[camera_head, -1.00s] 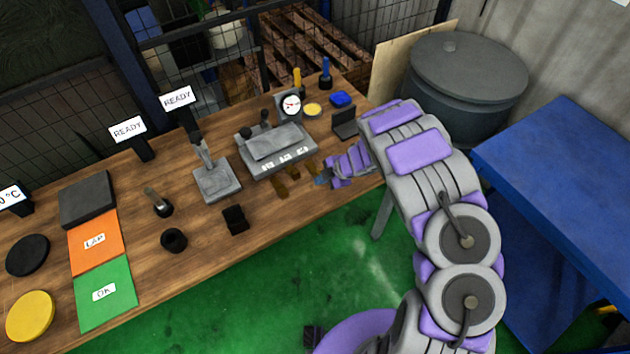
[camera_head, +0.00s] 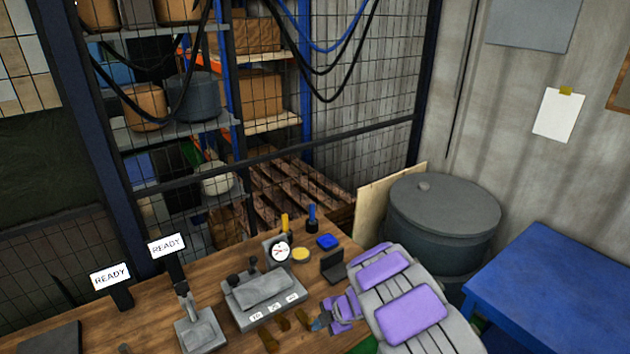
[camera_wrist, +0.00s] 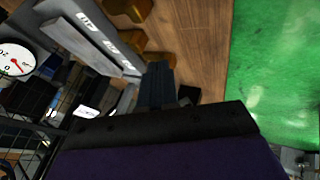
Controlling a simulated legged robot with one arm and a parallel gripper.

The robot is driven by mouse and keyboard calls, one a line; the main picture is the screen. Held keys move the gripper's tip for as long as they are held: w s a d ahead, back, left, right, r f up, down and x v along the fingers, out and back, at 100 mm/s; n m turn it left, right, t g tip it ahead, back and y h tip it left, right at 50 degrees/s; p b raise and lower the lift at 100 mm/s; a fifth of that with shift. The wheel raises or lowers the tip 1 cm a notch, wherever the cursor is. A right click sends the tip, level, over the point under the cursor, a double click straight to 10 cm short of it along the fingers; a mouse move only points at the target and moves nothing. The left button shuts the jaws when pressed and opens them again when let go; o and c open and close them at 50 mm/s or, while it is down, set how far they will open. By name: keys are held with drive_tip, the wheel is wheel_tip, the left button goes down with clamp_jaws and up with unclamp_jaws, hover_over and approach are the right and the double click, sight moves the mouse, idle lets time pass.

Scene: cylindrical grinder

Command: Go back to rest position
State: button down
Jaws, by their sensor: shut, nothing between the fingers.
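My gripper (camera_head: 318,324) is at the right part of the wooden workbench (camera_head: 225,268), close to the front right corner of a grey fixture (camera_head: 262,296) with several labels. It is empty. In the wrist view my gripper's dark fingers (camera_wrist: 157,80) are together and point toward small brown pieces (camera_wrist: 150,57) along the fixture's front. The fingers look close to these pieces; I cannot tell whether they touch. My purple and grey arm covers the bench's right end.
A dial gauge (camera_head: 280,251) stands behind the fixture. A grey stand (camera_head: 198,332) is to its left, with two READY signs (camera_head: 167,246) behind. A grey drum (camera_head: 445,213) and a blue table (camera_head: 555,283) are to the right. Wire mesh fencing is behind.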

drive_tip(key=w+d+r+m+t+h, duration=0.3)
drive_tip(key=w+d+r, duration=0.1)
drive_tip(key=d+r, duration=0.3)
drive_tip(key=w+d+r+m+t+h, duration=0.3)
drive_tip(key=w+d+r, duration=0.2)
drive_tip(key=d+r, duration=0.2)
drive_tip(key=s+d+r+m+h+b, duration=0.1)
drive_tip(key=s+d+r+m+h, duration=0.55)
drive_tip(key=d+r, duration=0.55)
drive_tip(key=s+r+m+g+b, duration=0.1)
drive_tip(key=s+m+g, duration=0.25)
drive_tip(key=s, duration=0.65)
drive_tip(key=s+r+m+g, duration=0.2)
drive_tip(key=s+m, duration=0.3)
drive_tip(key=s, duration=0.6)
drive_tip(key=s+a+f+g+y, duration=0.1)
drive_tip(key=s+a+y, duration=0.1)
drive_tip(key=s+a, duration=0.2)
drive_tip(key=s+a+f+m+g+y, duration=0.1)
drive_tip(key=s+a, duration=0.4)
drive_tip(key=s, duration=0.6)
drive_tip(key=s+a+f+m+g+y+b, duration=0.1)
drive_tip(key=s+a+g+y, duration=0.1)
drive_tip(key=s+a, duration=0.2)
drive_tip(key=shift+s+a+g+y, duration=0.15)
drive_tip(key=shift+s+g+y, duration=0.2)
drive_tip(key=shift+s, duration=1.55)
